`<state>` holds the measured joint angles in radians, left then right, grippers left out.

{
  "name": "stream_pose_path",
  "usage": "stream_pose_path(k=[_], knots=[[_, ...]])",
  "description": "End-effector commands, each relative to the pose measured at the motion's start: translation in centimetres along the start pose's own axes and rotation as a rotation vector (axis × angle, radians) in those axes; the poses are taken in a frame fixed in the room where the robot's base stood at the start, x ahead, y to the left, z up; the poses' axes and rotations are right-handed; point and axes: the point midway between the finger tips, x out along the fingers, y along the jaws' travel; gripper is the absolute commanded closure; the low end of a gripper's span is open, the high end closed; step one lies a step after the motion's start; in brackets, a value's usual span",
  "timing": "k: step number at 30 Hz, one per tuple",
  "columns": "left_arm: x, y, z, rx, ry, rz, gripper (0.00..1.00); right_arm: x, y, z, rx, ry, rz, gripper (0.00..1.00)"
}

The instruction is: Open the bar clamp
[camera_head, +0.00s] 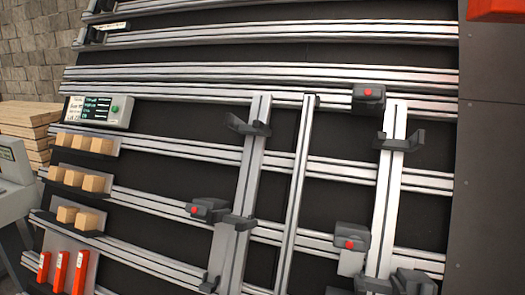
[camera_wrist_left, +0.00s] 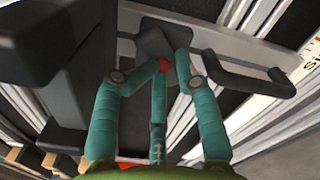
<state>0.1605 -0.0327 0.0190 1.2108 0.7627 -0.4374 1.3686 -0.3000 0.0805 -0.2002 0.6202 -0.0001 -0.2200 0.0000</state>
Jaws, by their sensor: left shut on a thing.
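In the left wrist view, my left gripper (camera_wrist_left: 161,64) has teal fingers closed around a dark grey block (camera_wrist_left: 163,38) with a red spot between the fingertips. A dark bracket-like bar (camera_wrist_left: 240,78) lies right of the fingers, and a large dark body (camera_wrist_left: 45,45) fills the left side. I cannot tell which part of the bar clamp is held. In the head view, dark clamp blocks with red spots sit on the rails at upper right (camera_head: 369,96), centre (camera_head: 208,209) and lower right (camera_head: 351,237). Neither gripper is identifiable in the head view.
Silver rails (camera_head: 240,150) cross a dark panel, with upright bars (camera_head: 392,180) over them. A control box (camera_head: 98,111), wooden blocks (camera_head: 85,144) and red pieces (camera_head: 62,270) are at left. A dark panel (camera_head: 492,180) bounds the right.

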Motion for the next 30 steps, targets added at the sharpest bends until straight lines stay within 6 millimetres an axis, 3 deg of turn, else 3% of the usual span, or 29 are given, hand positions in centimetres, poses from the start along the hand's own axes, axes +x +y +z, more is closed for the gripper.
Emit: stream_pose_path(k=[1, 30], knots=[[0.3, -0.7, 0.7, -0.002, -0.01, -0.013, 1.0, 0.0, 0.0, 0.0, 0.0, 0.0, 0.0, 0.6], [0.3, -1.6, 1.8, -0.001, -0.01, -0.014, 1.0, -0.6, 0.0, 0.0, 0.0, 0.0, 0.0, 0.6]])
